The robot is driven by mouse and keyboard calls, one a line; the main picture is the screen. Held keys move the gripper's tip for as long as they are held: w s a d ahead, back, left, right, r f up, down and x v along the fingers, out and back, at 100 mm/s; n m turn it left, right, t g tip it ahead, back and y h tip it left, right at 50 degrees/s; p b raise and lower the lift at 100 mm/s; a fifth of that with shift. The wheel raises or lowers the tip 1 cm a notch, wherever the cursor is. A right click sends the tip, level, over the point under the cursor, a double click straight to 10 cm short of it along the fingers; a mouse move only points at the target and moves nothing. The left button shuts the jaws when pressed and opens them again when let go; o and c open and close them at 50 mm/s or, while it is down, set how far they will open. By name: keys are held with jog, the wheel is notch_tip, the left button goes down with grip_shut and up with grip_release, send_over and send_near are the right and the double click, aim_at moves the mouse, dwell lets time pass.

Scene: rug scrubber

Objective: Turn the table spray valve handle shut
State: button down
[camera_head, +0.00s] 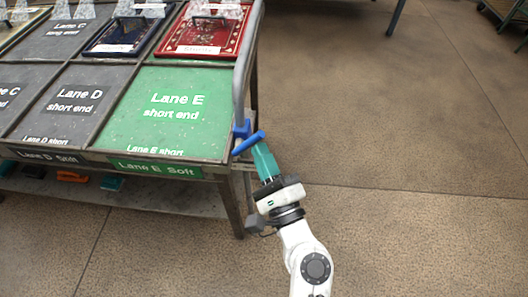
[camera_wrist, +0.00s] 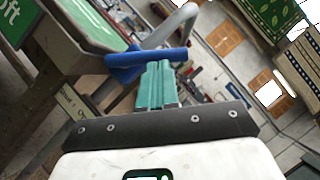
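The blue valve handle (camera_head: 248,143) is a bar on a blue valve body (camera_head: 241,128), on the grey pipe (camera_head: 239,85) at the table's right front corner. In the wrist view the handle (camera_wrist: 147,57) lies across the picture just beyond my fingertips. My gripper (camera_head: 261,150) has teal fingers pressed together, with only a thin seam between them in the wrist view (camera_wrist: 157,66). The fingertips are at the handle, touching or very close; I cannot tell which. Nothing shows between the fingers.
The table's green Lane E surface (camera_head: 160,100) and its front edge are left of my gripper. A red patterned rug piece (camera_head: 203,38) lies at the back of that lane. A table leg (camera_head: 232,205) stands below the corner. The floor on the right (camera_head: 400,130) is clear.

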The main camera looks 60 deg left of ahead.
jog(key=n+p, duration=0.1)
jog(key=r+n+g+h+p, duration=0.1)
jog(key=p, duration=0.1)
jog(key=r+n+p, duration=0.1)
jog(key=shift+s+a+r+p, duration=0.15)
jog(key=shift+s+a+p, duration=0.15)
jog(key=shift+s, duration=0.05)
jog(key=n+h+p, duration=0.1)
jog(key=s+a+n+g+p, duration=0.1)
jog(key=p, duration=0.1)
jog(key=shift+r+n+h, duration=0.25)
jog(key=shift+n+h, duration=0.05)
jog(key=shift+h, duration=0.1)
jog(key=shift+s, duration=0.1)
